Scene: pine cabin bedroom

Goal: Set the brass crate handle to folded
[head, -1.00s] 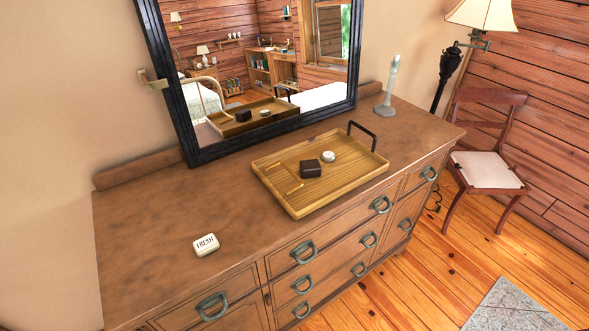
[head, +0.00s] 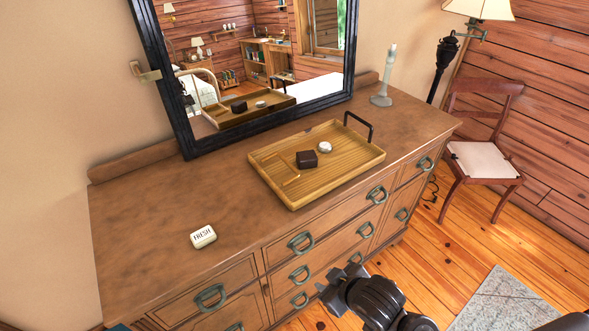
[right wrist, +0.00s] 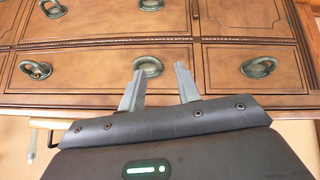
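The wooden crate (head: 352,171), a shallow tray, sits on the dresser. At its left end a brass-coloured handle bar (head: 291,183) looks low and flat, though its exact angle is hard to tell. A black handle (head: 359,124) stands up at the right end. My right gripper (head: 337,281) is in front of the dresser, below the top and apart from the crate. In the right wrist view the right gripper (right wrist: 160,84) is open and empty, fingers apart before the drawer fronts. The left gripper is not in view.
A dark box (head: 307,159) and a round white item (head: 325,147) lie in the crate. A FRESH soap bar (head: 203,237), candlestick (head: 383,90) and framed mirror (head: 165,85) are also on or behind the dresser (head: 150,215). Drawer pulls (head: 301,242) jut out. The left dresser top is mostly clear.

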